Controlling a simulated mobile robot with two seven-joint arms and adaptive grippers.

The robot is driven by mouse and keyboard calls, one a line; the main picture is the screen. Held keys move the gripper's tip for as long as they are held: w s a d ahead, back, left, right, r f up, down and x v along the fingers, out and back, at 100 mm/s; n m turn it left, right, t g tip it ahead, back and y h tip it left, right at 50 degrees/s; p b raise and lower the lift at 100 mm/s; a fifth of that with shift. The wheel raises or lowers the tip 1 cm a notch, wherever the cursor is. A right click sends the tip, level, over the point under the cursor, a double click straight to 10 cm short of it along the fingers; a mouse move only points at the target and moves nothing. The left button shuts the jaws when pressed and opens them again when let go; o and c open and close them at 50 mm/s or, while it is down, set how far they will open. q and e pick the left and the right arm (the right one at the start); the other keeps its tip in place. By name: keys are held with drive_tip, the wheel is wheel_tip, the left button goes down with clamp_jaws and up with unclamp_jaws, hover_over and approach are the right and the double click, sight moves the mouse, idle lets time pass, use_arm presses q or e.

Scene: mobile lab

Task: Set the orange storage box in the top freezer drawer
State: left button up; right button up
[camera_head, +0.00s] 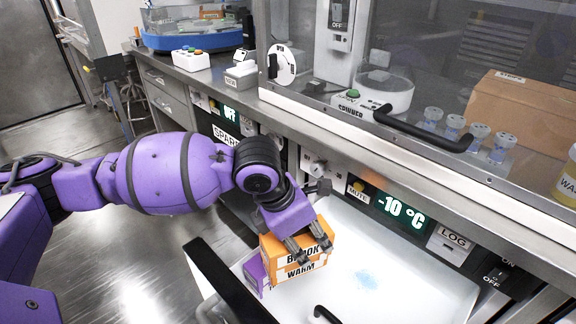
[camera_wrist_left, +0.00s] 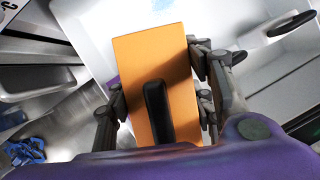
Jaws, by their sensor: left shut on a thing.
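The orange storage box (camera_head: 291,266) has white labels reading "BROOK" and "WARM". It is in my left gripper (camera_head: 310,247), over the white interior of the open freezer drawer (camera_head: 390,262). In the left wrist view the orange box (camera_wrist_left: 130,75) with its black handle sits between the fingers of the left gripper (camera_wrist_left: 160,100), which is shut on it. I cannot tell whether the box touches the drawer floor. A purple box (camera_head: 254,273) shows behind and left of the orange box, partly hidden. My right gripper is not in view.
The freezer panel reads -10 °C (camera_head: 403,213). A black drawer handle (camera_head: 326,314) shows at the bottom, and a black bar (camera_head: 225,280) runs along the left. The drawer floor right of the box is clear, apart from a pale blue patch (camera_head: 366,279). The counter edge overhangs above.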

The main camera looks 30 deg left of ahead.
use_arm(q)
drive_tip(key=shift+w+f, duration=0.2)
drive_tip(key=shift+f, duration=0.15)
wheel_tip(320, 180, down, 18)
drive_tip(key=b, duration=0.6)
drive_tip(key=shift+s+r, duration=0.1)
drive_tip(key=shift+r, duration=0.05)
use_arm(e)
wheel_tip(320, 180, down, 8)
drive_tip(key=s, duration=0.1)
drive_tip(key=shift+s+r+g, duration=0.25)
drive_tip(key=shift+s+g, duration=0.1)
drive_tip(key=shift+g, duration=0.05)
use_arm(q)
drive_tip(key=o, duration=1.4)
drive_tip(key=shift+o, duration=0.2)
drive_tip(key=p+v, duration=0.4)
drive_tip(key=v, duration=0.8)
drive_tip(key=shift+a, duration=0.1)
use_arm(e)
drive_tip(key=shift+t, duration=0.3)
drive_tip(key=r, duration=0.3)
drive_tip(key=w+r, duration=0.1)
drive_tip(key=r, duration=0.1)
